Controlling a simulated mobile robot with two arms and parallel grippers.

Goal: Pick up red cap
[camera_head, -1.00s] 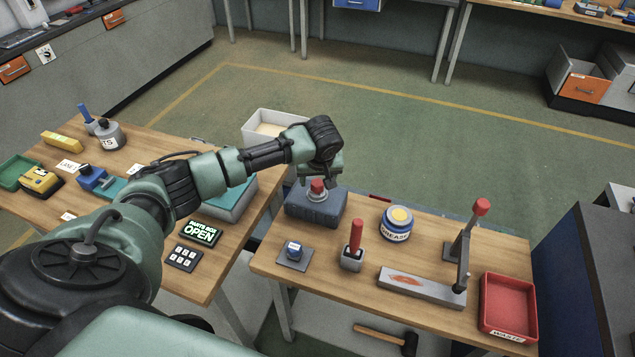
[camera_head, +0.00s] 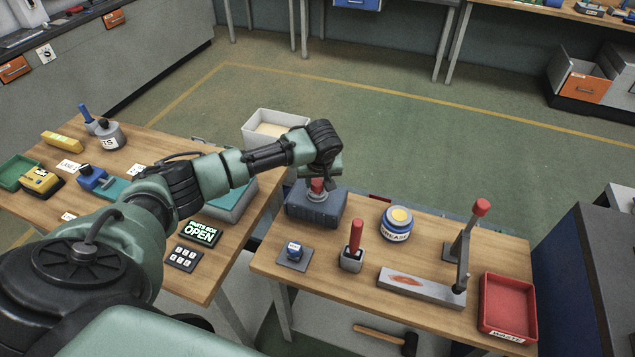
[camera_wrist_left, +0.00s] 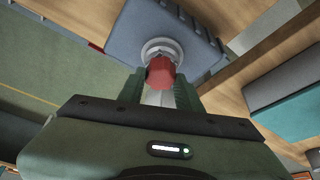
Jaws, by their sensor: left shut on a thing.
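The red cap (camera_head: 317,184) sits on a light grey round collar on top of the blue-grey box (camera_head: 325,208), at the left end of the right-hand table. In the left wrist view the red cap (camera_wrist_left: 161,72) is between the green fingers, with the pale collar (camera_wrist_left: 163,47) around it. My left gripper (camera_head: 318,180) points down over the box and is shut on the red cap. The cap still appears to be at the collar; whether it is lifted at all I cannot tell. My right gripper does not show.
A white bin (camera_head: 262,130) stands behind. A gap separates the two tables.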

